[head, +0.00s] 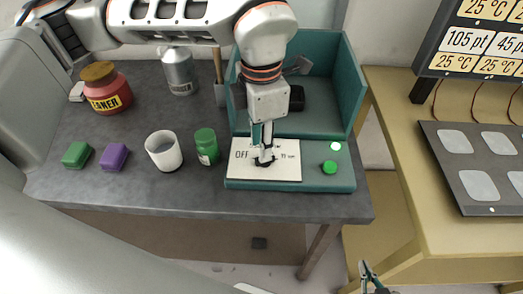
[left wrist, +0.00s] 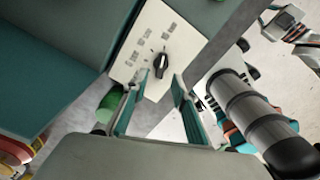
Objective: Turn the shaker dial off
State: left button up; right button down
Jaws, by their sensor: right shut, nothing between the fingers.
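The teal shaker (head: 345,75) stands at the right end of the dark bench. Its white front panel (head: 280,172) reads OFF at the left, with other small marks at the right. The black dial (left wrist: 161,64) sits on this panel in the left wrist view, its pointer tilted; its setting is too small to read. My left gripper (head: 263,150) reaches down over the panel and partly hides the dial. In the left wrist view my left gripper (left wrist: 160,82) has its fingers apart, with the dial just beyond the tips. My right gripper (head: 370,275) is shut and empty at the bottom, away from the shaker.
A green button (head: 330,167) and a bright light (head: 336,146) are right of the panel. A green bottle (head: 206,146), white cup (head: 163,151), purple block (head: 114,156), green block (head: 77,154) and red cleaner jar (head: 108,90) stand left. A yellow table (head: 400,170) is right.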

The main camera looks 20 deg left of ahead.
pick_arm(q)
jog(key=shift+f, duration=2)
grip_shut()
